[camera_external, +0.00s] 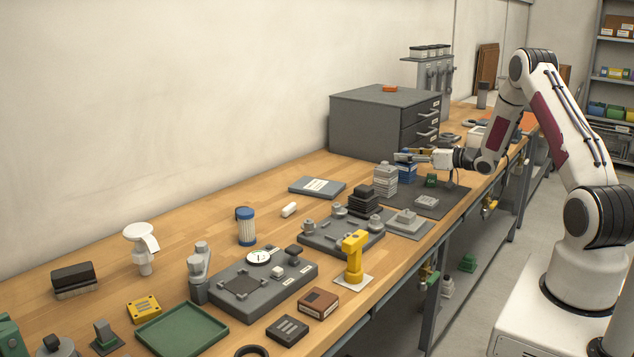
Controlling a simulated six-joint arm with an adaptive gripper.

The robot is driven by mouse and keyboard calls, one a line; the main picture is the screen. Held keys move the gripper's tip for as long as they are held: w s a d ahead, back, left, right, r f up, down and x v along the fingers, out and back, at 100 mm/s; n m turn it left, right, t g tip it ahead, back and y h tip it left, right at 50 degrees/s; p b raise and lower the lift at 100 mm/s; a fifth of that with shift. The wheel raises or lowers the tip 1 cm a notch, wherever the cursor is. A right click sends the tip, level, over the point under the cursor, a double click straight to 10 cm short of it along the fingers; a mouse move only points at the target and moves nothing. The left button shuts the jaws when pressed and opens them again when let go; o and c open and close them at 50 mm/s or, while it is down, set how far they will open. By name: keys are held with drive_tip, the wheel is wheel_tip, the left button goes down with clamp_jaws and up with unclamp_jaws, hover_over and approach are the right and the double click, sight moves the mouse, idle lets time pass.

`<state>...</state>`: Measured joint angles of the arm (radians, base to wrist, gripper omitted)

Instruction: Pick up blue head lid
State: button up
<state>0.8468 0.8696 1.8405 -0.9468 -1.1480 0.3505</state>
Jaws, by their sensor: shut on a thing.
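A blue block-like part, taken as the blue head lid (407,171), shows around the front of my gripper at the back right of the bench. My gripper (404,157) reaches in from the right, roughly level, and is shut on this blue part. The fingers hide some of it. I cannot tell whether its lower side touches the dark mat (436,203) or what is under it.
A stacked light grey block (385,181) stands just left of my gripper, with a dark stacked part (365,201) nearer. A grey drawer cabinet (365,125) stands behind. A small green part (431,181) is to the right. A blue-capped cylinder (246,228) stands farther left.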

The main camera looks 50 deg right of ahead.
drive_tip(key=shift+r, duration=4.8)
